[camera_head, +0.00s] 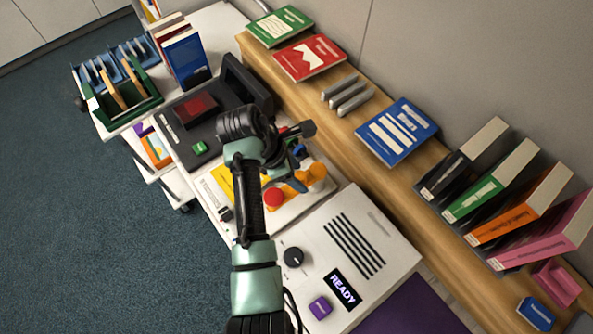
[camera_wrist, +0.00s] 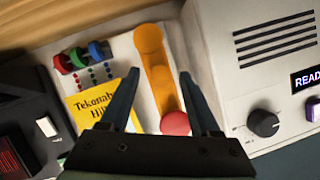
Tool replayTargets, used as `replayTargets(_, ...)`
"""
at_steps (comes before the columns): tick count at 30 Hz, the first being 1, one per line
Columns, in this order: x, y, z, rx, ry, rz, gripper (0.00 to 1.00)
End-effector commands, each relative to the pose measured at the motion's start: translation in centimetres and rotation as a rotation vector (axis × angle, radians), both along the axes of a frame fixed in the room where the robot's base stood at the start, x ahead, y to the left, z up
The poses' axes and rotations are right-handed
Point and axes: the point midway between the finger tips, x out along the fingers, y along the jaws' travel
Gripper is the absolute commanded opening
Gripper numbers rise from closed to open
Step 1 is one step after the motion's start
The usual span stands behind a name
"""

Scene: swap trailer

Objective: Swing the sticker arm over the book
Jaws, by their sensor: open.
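The orange sticker arm (camera_wrist: 157,72) lies on a white base plate (camera_wrist: 122,52), with a round orange pivot at its far end and a red knob (camera_wrist: 175,123) at its near end. It lies to the right of the yellow book (camera_wrist: 101,103), apart from it. My gripper (camera_wrist: 159,76) is open, its two fingers on either side of the sticker arm in the wrist view. I cannot tell how high it is above. In the head view, my gripper (camera_head: 294,166) partly hides the orange arm (camera_head: 314,176); the red knob (camera_head: 274,197) and part of the yellow book (camera_head: 226,182) show.
A white machine with a READY display (camera_head: 343,290) and black dial (camera_head: 293,257) stands close right of the plate. A black device (camera_head: 176,137) stands on the other side. Red, green and blue rollers (camera_wrist: 78,58) sit behind the book. A wooden shelf (camera_head: 345,145) runs along the wall.

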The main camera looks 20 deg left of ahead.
Motion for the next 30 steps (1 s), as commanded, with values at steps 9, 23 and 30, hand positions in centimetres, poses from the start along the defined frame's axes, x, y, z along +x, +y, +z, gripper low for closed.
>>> replayTargets(9,-0.02,0.01,0.01,0.0,0.0,0.0,0.36)
replayTargets(23,-0.03,0.03,0.05,-0.001,0.001,0.0,0.0)
replayTargets(30,-0.03,0.03,0.06,-0.001,0.001,0.001,0.0)
